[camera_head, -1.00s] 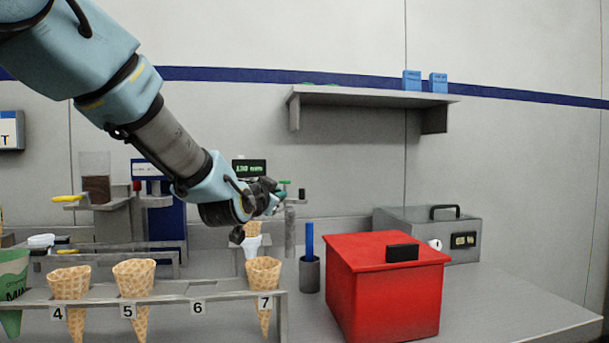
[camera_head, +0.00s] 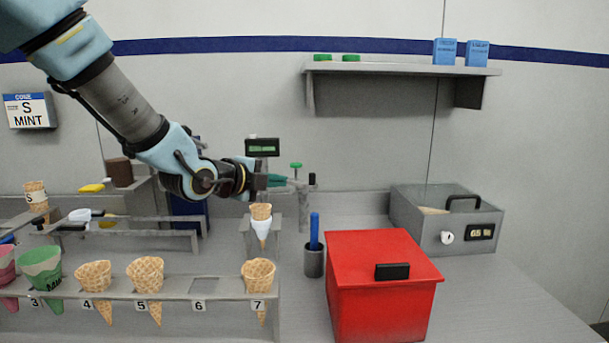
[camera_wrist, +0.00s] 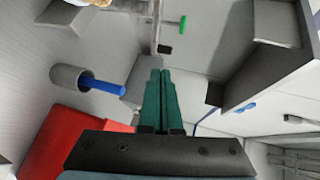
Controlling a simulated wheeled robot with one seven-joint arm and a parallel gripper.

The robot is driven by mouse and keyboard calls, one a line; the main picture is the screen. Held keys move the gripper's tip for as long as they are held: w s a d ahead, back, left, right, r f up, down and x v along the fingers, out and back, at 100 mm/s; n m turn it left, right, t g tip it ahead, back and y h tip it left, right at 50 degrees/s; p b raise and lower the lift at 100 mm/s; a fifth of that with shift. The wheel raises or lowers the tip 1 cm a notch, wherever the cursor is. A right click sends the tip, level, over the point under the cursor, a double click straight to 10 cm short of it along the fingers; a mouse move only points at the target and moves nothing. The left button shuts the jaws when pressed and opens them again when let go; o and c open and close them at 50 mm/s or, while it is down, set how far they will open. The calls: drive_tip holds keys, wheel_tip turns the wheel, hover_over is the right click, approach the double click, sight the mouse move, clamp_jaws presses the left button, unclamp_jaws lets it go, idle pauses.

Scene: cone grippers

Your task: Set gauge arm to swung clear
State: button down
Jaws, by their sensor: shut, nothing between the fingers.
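What looks like the gauge arm is a thin grey bar with a black end (camera_head: 312,179) at a grey post (camera_head: 303,208), behind the cone stand. A green knob (camera_head: 296,165) tops it. In the wrist view the black end (camera_wrist: 165,50) lies just beyond my fingertips, and the green knob (camera_wrist: 182,24) sits farther off. My gripper (camera_head: 284,180) is shut and empty, its green fingers pointing right, close to the post; the fingers also show in the wrist view (camera_wrist: 160,75). I cannot tell whether they touch the bar.
A blue-handled tool in a grey cup (camera_head: 313,262) and a red box (camera_head: 380,300) stand in front to the right. A shelf (camera_head: 400,69) is above right; a lidded grey case (camera_head: 445,220) sits at right.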

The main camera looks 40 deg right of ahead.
sight(311, 178)
drive_tip(key=p+x, duration=0.1)
drive_tip(key=x, duration=0.2)
drive_tip(key=p+x, duration=0.1)
drive_tip(key=x, duration=0.3)
drive_tip(key=r+p+x, duration=0.1)
drive_tip(key=x, duration=0.2)
drive_tip(key=shift+d, duration=0.4)
drive_tip(key=shift+d+f+b, duration=0.15)
drive_tip(key=shift+b, duration=0.15)
